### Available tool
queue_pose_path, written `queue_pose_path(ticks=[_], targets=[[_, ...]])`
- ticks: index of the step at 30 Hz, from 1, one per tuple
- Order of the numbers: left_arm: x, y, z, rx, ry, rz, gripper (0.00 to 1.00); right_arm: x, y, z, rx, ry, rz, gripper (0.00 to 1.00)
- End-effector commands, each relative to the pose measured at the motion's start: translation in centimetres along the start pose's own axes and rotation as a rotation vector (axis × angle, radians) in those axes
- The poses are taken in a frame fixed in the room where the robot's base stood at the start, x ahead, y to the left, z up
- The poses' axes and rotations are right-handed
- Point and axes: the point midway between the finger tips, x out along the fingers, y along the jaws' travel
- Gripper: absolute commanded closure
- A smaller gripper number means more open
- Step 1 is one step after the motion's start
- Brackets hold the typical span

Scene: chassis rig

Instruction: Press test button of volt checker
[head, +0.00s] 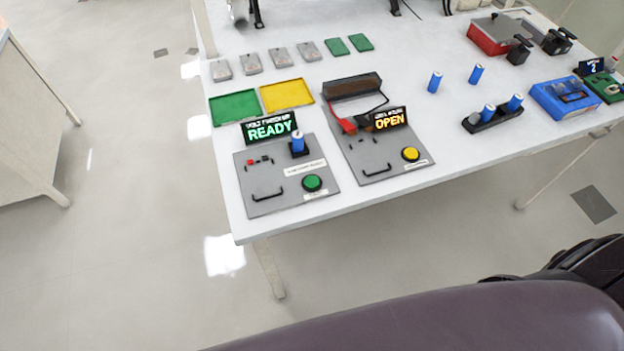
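The volt checker (265,190) is a grey panel at the front left of the white table. Its display (269,128) reads READY in green letters. A blue cylinder (298,144) stands upright on the panel's upper right. A round green button (312,183) sits at the panel's lower right, with nothing touching it. A small red button or light (250,162) is at the upper left, and a black handle lies along the front. Neither gripper can be made out. A dark purple arm link of mine fills the bottom right, away from the panel.
Beside the checker is a second grey panel (372,165) with a yellow button (410,154) and a display (390,119) reading OPEN. Green (234,106) and yellow (287,95) trays lie behind. Loose blue cylinders (435,82) and a black holder (474,123) stand right. The table front edge is clear.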

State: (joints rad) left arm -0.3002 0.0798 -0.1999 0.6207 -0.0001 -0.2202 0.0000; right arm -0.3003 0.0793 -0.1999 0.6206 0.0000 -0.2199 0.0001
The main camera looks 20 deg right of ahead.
Motion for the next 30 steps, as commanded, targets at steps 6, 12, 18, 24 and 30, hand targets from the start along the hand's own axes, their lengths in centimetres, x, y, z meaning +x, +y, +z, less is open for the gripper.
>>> queue_pose_path(ticks=[6,12,18,24,30], targets=[[0.0,0.0,0.01,0.0,0.0,0.0,0.58,0.0,-0.01,0.01,0.0,0.0,0.0,0.92],[0.0,0.0,0.02,0.0,0.0,0.0,0.58,0.0,0.0,0.02,0.0,0.0,0.0,1.0],[0.0,0.0,0.03,0.0,0.0,0.0,0.58,0.0,0.0,0.03,0.0,-0.001,0.0,1.0],[0.0,0.0,0.04,0.0,-0.001,0.0,0.58,0.0,0.01,0.04,0.0,-0.001,0.0,1.0],[0.0,0.0,0.04,0.0,-0.001,0.0,0.58,0.0,0.01,0.04,0.0,-0.001,0.0,1.0]])
